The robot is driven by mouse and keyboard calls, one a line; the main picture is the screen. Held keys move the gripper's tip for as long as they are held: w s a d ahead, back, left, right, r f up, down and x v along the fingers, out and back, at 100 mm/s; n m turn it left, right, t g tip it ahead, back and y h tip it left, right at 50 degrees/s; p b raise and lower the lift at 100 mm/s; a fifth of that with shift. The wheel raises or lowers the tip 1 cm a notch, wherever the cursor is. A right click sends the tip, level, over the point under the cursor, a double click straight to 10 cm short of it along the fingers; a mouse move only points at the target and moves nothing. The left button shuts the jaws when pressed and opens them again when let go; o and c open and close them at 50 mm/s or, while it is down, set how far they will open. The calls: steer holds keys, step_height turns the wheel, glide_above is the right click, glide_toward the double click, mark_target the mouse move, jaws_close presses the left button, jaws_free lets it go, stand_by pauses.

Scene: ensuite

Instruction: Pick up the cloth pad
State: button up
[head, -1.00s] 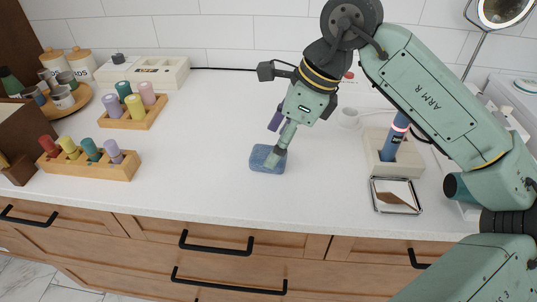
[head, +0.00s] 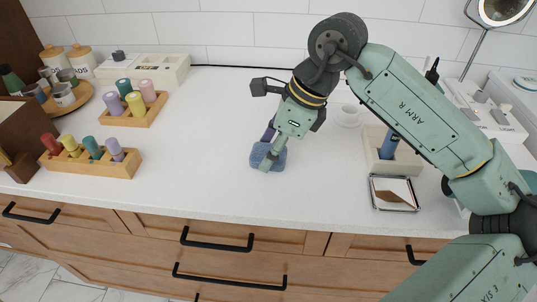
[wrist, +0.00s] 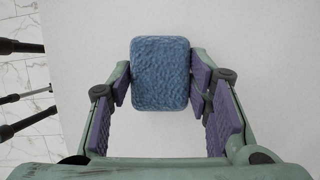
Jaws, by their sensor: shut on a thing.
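The blue cloth pad (head: 262,157) is at the middle of the white counter in the head view. In the wrist view the pad (wrist: 161,73) is a rounded textured block between the two purple-lined fingers. My gripper (head: 268,160) reaches down to it and is shut on it, with one finger on each side (wrist: 160,82). In the head view part of the pad is hidden behind a finger. I cannot tell whether the pad is touching the counter or slightly above it.
Wooden holders with coloured pegs (head: 92,167) stand at the left. At the right are a holder with a blue device (head: 389,146) and a square mirror (head: 393,194). Drawer handles (head: 217,246) line the counter's front. The counter around the pad is clear.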

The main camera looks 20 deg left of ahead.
mark_target(263, 150)
steer(key=shift+c, duration=1)
steer(key=shift+r, duration=0.55)
step_height(263, 150, up, 2)
steer(key=shift+r+b, duration=0.1)
steer(key=shift+b, duration=0.45)
steer(key=s+d+r+b, duration=0.1)
steer(key=s+d+b, duration=0.2)
steer(key=s+d, duration=0.7)
steer(key=shift+s+d+r, duration=0.3)
steer(key=shift+s+r, duration=0.05)
steer(key=shift+s, duration=0.65)
steer(key=o, duration=0.4)
steer(key=c, duration=0.5)
steer(key=shift+o, duration=0.2)
